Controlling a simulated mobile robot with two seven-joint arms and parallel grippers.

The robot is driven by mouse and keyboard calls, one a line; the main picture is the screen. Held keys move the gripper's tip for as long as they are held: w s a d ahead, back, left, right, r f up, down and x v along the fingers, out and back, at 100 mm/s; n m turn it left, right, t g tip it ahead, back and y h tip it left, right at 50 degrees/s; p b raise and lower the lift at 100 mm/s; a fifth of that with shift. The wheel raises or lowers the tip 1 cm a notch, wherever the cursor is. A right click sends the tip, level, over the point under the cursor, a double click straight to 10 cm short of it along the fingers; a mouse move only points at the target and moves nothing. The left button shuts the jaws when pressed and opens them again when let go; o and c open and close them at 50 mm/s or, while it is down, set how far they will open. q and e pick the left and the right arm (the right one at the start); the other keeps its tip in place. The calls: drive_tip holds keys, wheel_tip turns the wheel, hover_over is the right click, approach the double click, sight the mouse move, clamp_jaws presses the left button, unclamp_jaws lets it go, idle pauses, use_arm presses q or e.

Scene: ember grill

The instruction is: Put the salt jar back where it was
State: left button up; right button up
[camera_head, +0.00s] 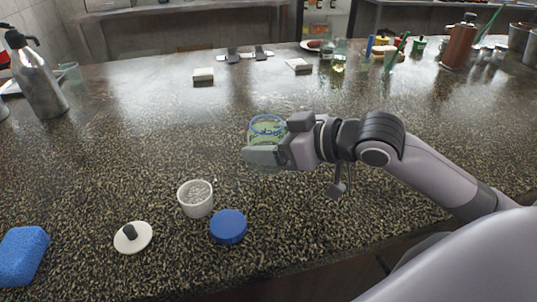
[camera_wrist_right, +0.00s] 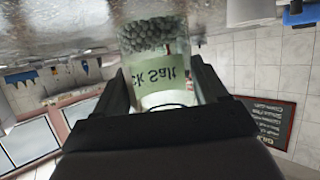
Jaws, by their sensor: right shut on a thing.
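The salt jar (camera_head: 267,126) is clear glass with a blue ring at its open top and a green label. My right gripper (camera_head: 266,156) is shut around its side over the middle of the counter. In the right wrist view the salt jar (camera_wrist_right: 160,72) sits between the fingers, its label reading "ck Salt", with dark grains inside. I cannot tell whether its base touches the counter. A blue lid (camera_head: 228,226) lies on the counter in front, apart from the jar. My left gripper is not in view.
A white bowl of grains (camera_head: 195,198) and a white lid with a black knob (camera_head: 133,237) stand near the front. A blue sponge (camera_head: 22,255) is at front left, a metal flask (camera_head: 36,75) at back left. Bottles and jars line the back right. The counter's left middle is clear.

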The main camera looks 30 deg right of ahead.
drive_tip(key=shift+f, duration=1.4)
drive_tip(key=shift+f, duration=0.1)
drive_tip(key=o, duration=1.2)
